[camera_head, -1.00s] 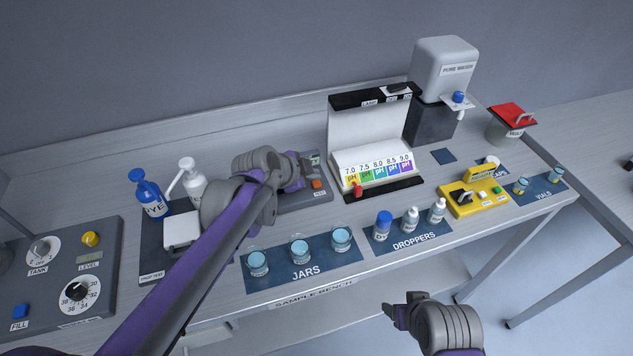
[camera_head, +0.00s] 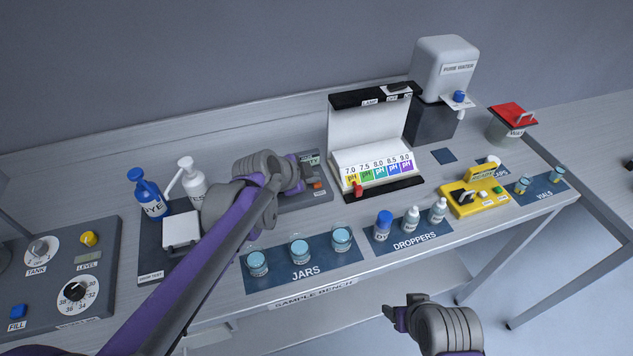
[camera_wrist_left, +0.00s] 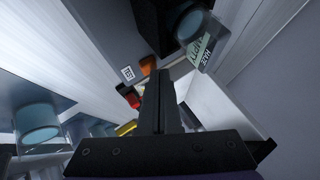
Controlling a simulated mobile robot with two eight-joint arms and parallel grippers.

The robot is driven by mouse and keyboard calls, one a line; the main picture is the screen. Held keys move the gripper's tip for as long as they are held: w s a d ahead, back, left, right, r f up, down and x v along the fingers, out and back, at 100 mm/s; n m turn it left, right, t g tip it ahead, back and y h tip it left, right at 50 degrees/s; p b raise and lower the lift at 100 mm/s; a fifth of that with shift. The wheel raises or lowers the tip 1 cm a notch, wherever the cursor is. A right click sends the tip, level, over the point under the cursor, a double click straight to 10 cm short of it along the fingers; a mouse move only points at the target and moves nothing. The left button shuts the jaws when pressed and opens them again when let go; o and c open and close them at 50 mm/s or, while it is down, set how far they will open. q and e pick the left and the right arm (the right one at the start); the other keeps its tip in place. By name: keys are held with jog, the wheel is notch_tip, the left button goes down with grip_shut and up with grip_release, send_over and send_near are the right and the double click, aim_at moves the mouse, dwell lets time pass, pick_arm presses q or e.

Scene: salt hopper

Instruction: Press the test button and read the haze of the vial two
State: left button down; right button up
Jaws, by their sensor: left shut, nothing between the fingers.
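The grey meter (camera_head: 318,197) stands mid-bench, largely hidden by my left arm in the head view. Its orange test button (camera_head: 318,185) shows just beside my left gripper (camera_head: 305,180). In the left wrist view the orange button (camera_wrist_left: 148,65) sits beside the TEST label (camera_wrist_left: 128,73), close beyond the shut, empty fingertips (camera_wrist_left: 163,78). Contact cannot be told. A green display (camera_wrist_left: 200,48) marked HAZE shows there, its reading not legible to me. My right gripper (camera_head: 393,313) is low in front of the bench.
Several jars stand on the jars mat (camera_head: 350,258), with droppers to their right. The pH comparator (camera_head: 372,135) is right of the meter. A yellow device (camera_head: 475,205) and the pure-water dispenser (camera_head: 445,70) stand farther right. A white pump bottle (camera_head: 190,180) is left of my gripper.

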aim_at(313, 189)
pick_arm(q)
jog(key=shift+f, duration=0.25)
pick_arm(e)
jog(key=shift+f, duration=0.15)
pick_arm(q)
jog(key=shift+r, duration=0.1)
jog(key=shift+r+p, duration=0.55)
jog(key=shift+r, duration=0.3)
pick_arm(e)
jog(key=shift+w+r, duration=0.2)
jog(key=shift+r, duration=0.6)
pick_arm(q)
jog(key=shift+r, duration=0.1)
pick_arm(e)
jog(key=shift+r, duration=0.1)
pick_arm(q)
jog(key=shift+r+p, duration=0.5)
jog(key=shift+r, duration=0.15)
jog(key=shift+r+p, duration=1.2)
jog(key=shift+r, duration=0.65)
jog(key=shift+f, duration=0.1)
pick_arm(e)
jog(key=r, duration=0.2)
jog(key=w+r, duration=0.1)
jog(key=r, duration=0.1)
jog(key=shift+w, duration=0.15)
pick_arm(q)
jog(key=shift+s, duration=0.1)
